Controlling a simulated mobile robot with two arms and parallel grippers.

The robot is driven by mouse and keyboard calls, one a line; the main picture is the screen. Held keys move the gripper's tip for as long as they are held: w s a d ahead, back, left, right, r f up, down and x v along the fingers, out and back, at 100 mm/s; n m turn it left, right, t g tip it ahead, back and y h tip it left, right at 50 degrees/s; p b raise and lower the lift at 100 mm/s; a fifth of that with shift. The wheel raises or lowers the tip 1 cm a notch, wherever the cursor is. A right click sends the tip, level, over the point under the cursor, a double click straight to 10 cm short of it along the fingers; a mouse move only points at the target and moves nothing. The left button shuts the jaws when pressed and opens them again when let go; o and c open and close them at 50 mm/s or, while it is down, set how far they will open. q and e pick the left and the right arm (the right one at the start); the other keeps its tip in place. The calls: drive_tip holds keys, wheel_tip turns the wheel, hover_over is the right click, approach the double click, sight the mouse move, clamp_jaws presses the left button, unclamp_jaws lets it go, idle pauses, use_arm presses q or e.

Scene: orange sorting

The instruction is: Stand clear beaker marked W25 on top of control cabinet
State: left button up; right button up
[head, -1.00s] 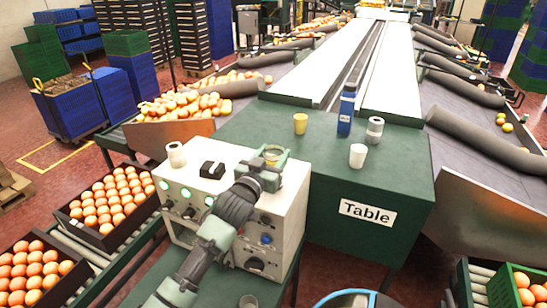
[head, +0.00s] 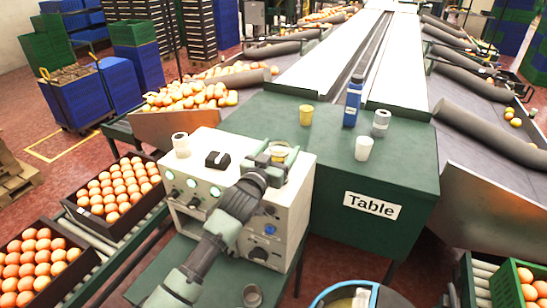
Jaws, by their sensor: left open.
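The control cabinet (head: 231,218) is a pale box with knobs and lit green buttons, standing on a green bench at the centre left. My left gripper (head: 274,156) is open at the right end of the cabinet top. Its fingers are around a clear beaker (head: 280,152) that looks yellowish and appears to stand on the cabinet top. The gripper hides its lower part, and I cannot read a W25 mark. A second clear beaker (head: 252,295) stands on the lower green bench near the bottom edge. My right gripper is out of view.
A white roll-like item (head: 181,145) and a black block (head: 216,160) are also on the cabinet. The green table (head: 400,180) behind holds a yellow cup (head: 306,115), blue bottle (head: 352,103), grey-banded container (head: 381,123) and white cup (head: 363,148). A blue-rimmed round container (head: 330,293) is at bottom.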

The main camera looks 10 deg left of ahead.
use_arm(q)
drive_tip(key=shift+s+a+f, duration=0.1)
drive_tip(key=shift+s, duration=0.35)
drive_tip(key=s+a+b, duration=0.2)
drive_tip(key=s, duration=0.9)
